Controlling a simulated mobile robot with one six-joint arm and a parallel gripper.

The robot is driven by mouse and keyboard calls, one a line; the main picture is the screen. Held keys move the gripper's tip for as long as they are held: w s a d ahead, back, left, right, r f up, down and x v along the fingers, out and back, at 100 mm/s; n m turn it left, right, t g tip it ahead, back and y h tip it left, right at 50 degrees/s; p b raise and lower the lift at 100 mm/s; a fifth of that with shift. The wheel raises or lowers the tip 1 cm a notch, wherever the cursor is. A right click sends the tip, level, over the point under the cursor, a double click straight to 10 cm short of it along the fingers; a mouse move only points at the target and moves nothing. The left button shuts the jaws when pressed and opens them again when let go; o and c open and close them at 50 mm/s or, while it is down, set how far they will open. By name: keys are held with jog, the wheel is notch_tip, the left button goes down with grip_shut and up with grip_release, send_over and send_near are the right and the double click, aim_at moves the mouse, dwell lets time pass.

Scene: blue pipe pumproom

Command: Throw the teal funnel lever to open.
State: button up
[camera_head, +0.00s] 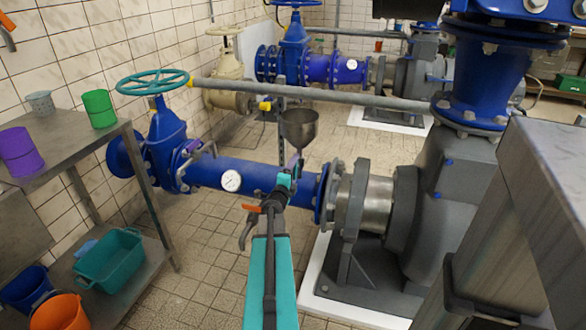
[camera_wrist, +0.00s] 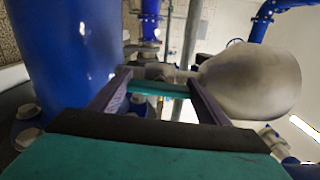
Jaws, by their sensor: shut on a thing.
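The grey metal funnel (camera_head: 300,128) stands above the blue pipe in the head view; in the wrist view it is the large rounded pale body (camera_wrist: 250,82) at the right. The teal lever (camera_wrist: 158,88) lies crosswise between my two dark purple fingers, just below the funnel's narrow end. My gripper (camera_head: 297,163) is at the funnel's underside in the head view; in the wrist view its fingers (camera_wrist: 160,95) are shut on the lever. In the head view my gripper hides the lever, so its angle is hard to tell there.
The blue pipe (camera_head: 250,176) with a white gauge runs below my gripper. A blue valve with a teal handwheel (camera_head: 152,82) stands left. The grey pump (camera_head: 440,200) is close at right. A metal table (camera_head: 75,150) holds cups; a teal crate (camera_head: 110,262) sits beneath.

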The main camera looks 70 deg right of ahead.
jog(key=shift+f+n, duration=0.1)
jog(key=shift+n, duration=0.4)
jog(key=o, duration=1.1)
jog(key=shift+c, duration=0.2)
jog(key=shift+a, duration=0.1)
jog(key=a+p, duration=0.1)
jog(key=a, duration=1.2)
jog(key=shift+s+a, duration=0.35)
jog(key=shift+s, duration=0.05)
